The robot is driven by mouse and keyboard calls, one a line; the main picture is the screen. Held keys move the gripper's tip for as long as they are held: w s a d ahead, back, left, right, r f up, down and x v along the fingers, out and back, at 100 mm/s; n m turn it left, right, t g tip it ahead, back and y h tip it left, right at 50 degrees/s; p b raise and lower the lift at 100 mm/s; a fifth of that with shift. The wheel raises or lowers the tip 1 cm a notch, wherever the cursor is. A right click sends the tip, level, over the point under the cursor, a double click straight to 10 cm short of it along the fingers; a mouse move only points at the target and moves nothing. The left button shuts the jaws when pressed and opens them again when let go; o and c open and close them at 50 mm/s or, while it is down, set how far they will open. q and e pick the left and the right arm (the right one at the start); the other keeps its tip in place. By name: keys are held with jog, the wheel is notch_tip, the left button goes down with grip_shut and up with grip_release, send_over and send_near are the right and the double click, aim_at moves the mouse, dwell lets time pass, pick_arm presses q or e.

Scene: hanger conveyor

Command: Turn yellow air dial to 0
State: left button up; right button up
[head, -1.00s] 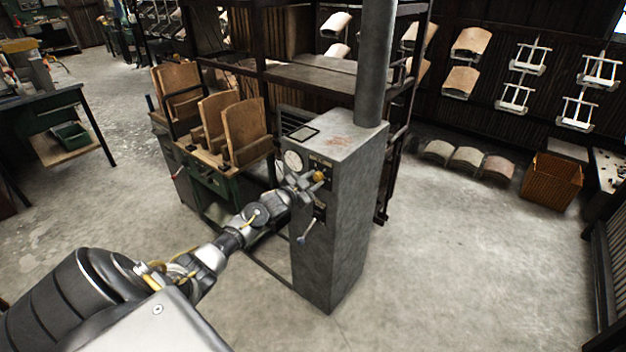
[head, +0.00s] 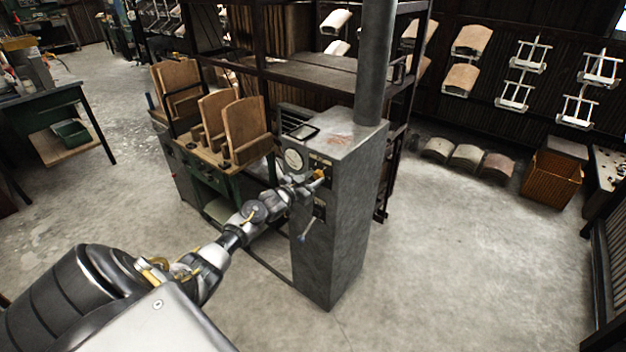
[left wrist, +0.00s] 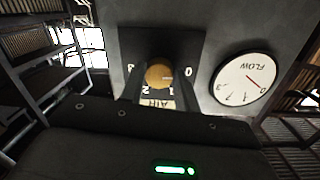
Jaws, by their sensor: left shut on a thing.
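The yellow air dial (head: 320,174) sits on the front of the grey control cabinet (head: 345,225). My left gripper (head: 314,184) is at the dial and shut on it. In the left wrist view the round yellow dial (left wrist: 158,75) sits on a dark plate (left wrist: 160,45), upside down, with the word AIR and numbers 0 to 3 around it. Which number the dial points at is too small to tell. My right gripper is in neither view.
A white FLOW gauge (left wrist: 245,79) is beside the dial and shows in the head view (head: 293,160). A lever (head: 305,232) sticks out lower on the cabinet. A green cart with wooden boards (head: 236,125) stands left.

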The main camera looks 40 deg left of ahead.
pick_arm(q)
jog(key=o, duration=1)
jog(key=shift+c, duration=0.2)
jog(key=s+b, duration=0.1)
jog(key=s, duration=0.9)
jog(key=shift+s+r, duration=0.35)
jog(key=shift+s, duration=0.05)
jog(key=shift+a, duration=0.1)
